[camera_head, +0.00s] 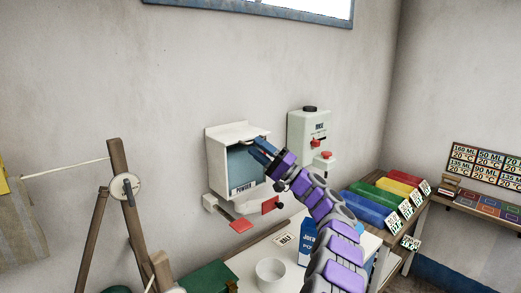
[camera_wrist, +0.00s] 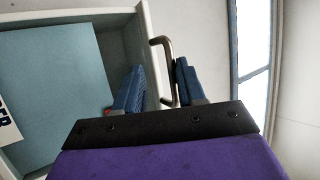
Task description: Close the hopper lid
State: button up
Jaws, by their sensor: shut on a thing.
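The powder hopper (camera_head: 217,172) is a pale box on the wall with a blue-grey inside and a "POWDER" label. Its pale lid (camera_head: 236,131) is at the top, raised, and the front opening shows. My gripper (camera_head: 259,147) is at the hopper's upper right, by the lid's front edge. In the wrist view, my gripper (camera_wrist: 160,68) has its blue fingers either side of a bent metal handle (camera_wrist: 168,48) and is shut on it. The hopper's open inside (camera_wrist: 50,70) shows left of the handle. The fingers hide part of the handle.
A pale dispenser (camera_head: 309,130) with red parts hangs right of the hopper. A red flap (camera_head: 241,226) sits below it. A white cup (camera_head: 270,272) and blue carton (camera_head: 307,240) stand on the counter below. Coloured bins (camera_head: 375,204) are at right.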

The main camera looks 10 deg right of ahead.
jog(key=p+v, duration=0.2)
jog(key=v, duration=1.5)
jog(key=shift+d+f, duration=0.1)
jog(key=shift+d, duration=0.05)
